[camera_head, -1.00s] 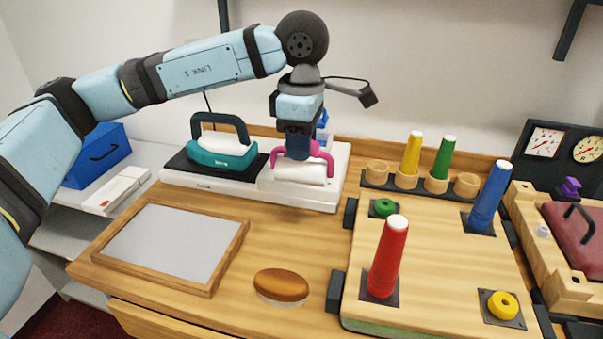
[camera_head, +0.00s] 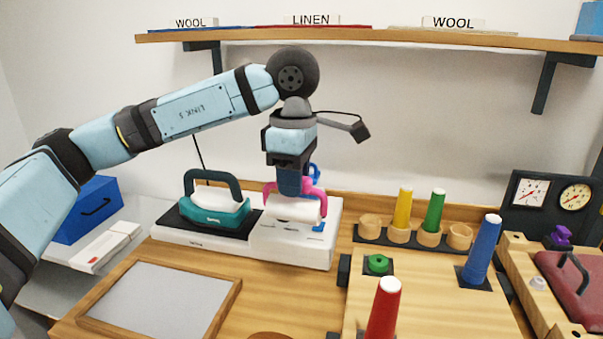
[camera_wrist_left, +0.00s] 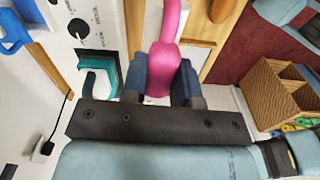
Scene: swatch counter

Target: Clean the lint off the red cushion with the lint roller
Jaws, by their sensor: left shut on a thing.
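The lint roller has a pink handle and a white roll (camera_head: 293,208). My left gripper (camera_head: 290,188) is shut on its pink handle, which also shows in the left wrist view (camera_wrist_left: 168,32). The roll hangs just above the right part of the white stand (camera_head: 285,253). In the left wrist view the gripper's fingers (camera_wrist_left: 160,75) are on either side of the handle. A dark red padded piece (camera_head: 575,280) with a dark handle shows at the right edge, partly cut off; I cannot tell whether it is the red cushion. No lint can be made out. My right gripper is not in view.
A teal iron-like tool (camera_head: 217,208) stands left of the roller. A grey framed panel (camera_head: 150,300) lies at front left. Red (camera_head: 384,308), blue (camera_head: 481,250), yellow (camera_head: 405,208) and green (camera_head: 433,210) cones stand to the right. A shelf (camera_head: 370,36) spans the wall above.

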